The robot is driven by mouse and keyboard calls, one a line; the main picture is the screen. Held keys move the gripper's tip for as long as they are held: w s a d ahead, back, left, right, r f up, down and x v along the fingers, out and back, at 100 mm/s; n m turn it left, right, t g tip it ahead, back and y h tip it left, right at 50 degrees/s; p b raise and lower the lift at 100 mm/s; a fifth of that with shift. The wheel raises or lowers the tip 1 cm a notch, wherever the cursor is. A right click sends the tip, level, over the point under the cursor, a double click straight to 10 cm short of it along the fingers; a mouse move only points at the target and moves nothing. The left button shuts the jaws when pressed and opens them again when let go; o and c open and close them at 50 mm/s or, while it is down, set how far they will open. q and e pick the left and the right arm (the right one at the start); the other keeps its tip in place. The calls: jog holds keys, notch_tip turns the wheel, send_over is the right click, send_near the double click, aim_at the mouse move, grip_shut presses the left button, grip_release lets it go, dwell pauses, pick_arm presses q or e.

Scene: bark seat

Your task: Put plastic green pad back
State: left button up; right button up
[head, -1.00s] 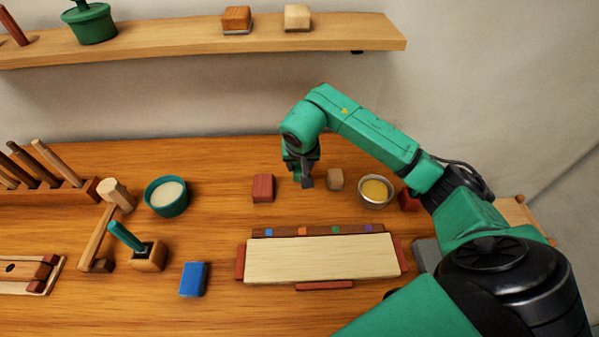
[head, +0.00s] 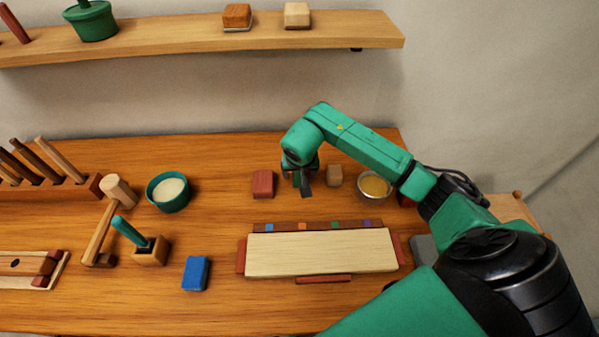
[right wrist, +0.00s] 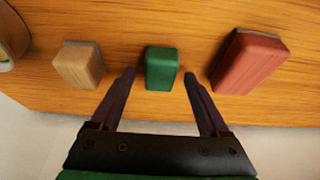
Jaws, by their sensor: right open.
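A small green pad (right wrist: 161,68) lies on the wooden table in the right wrist view, between a tan block and a red block. My right gripper (right wrist: 160,77) is open, with one finger on each side of the pad's near end and gaps showing. In the head view, my right gripper (head: 305,190) points down close to the table behind the pale board, and it hides the pad. The left gripper is not in view.
The red block (head: 263,184) and tan block (head: 335,176) flank my gripper closely. A metal bowl (head: 374,186) is to the right. A pale board (head: 320,252) lies in front, with a color-marked strip (head: 318,227) behind it. A shelf (head: 180,37) hangs above.

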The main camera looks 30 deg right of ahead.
jog(key=shift+r, duration=0.4)
jog(key=b+v, duration=0.2)
jog(key=v, duration=0.9)
jog(key=shift+s+r, duration=0.15)
jog(key=shift+s, duration=0.1)
